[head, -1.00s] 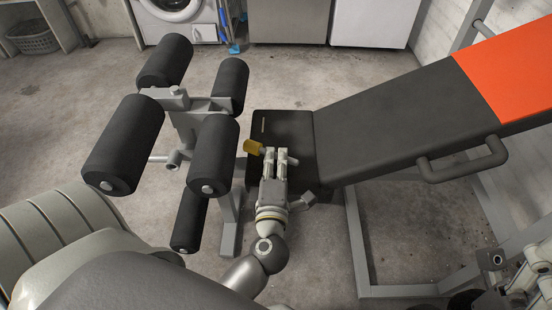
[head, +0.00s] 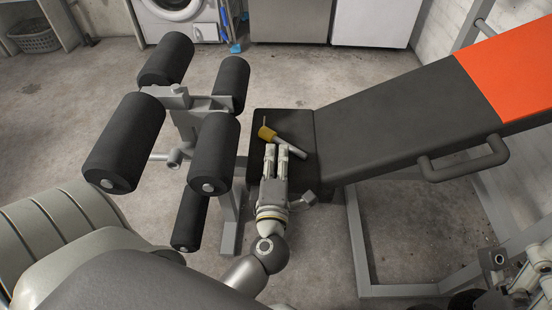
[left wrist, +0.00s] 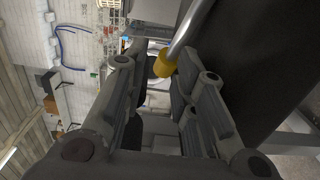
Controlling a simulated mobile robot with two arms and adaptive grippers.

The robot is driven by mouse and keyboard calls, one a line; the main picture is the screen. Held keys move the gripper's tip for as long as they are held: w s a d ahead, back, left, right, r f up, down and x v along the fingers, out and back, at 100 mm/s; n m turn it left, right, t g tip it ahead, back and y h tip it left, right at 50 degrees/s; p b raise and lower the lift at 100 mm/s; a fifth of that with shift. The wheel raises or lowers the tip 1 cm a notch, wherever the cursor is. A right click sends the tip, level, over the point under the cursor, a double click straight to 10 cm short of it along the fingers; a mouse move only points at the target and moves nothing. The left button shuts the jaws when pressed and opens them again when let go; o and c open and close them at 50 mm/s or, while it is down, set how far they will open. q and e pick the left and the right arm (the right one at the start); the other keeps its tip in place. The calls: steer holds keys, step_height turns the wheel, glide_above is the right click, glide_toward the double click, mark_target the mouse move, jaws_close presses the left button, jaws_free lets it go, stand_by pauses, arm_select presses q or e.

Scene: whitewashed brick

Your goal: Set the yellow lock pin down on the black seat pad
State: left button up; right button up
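The yellow lock pin (head: 267,133) has a yellow knob and a grey metal shaft. In the head view it lies slantwise over the black seat pad (head: 298,120), just beyond my left fingertips. My left gripper (head: 277,149) is over the near part of the pad, its fingers pointing away from me. In the left wrist view the fingers (left wrist: 160,80) stand apart with nothing clamped between them. The pin's knob (left wrist: 164,64) shows beyond the tips, its shaft running up and right.
Black foam rollers (head: 125,143) on a grey frame stand left of the pad. The sloping black and orange backrest (head: 410,122) rises to the right, with a side handle (head: 463,163). A washing machine (head: 178,20) stands at the back. Floor is clear behind the pad.

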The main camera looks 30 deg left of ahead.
arm_select(q)
steer(key=v, duration=1.2)
steer(key=shift+w, duration=0.1)
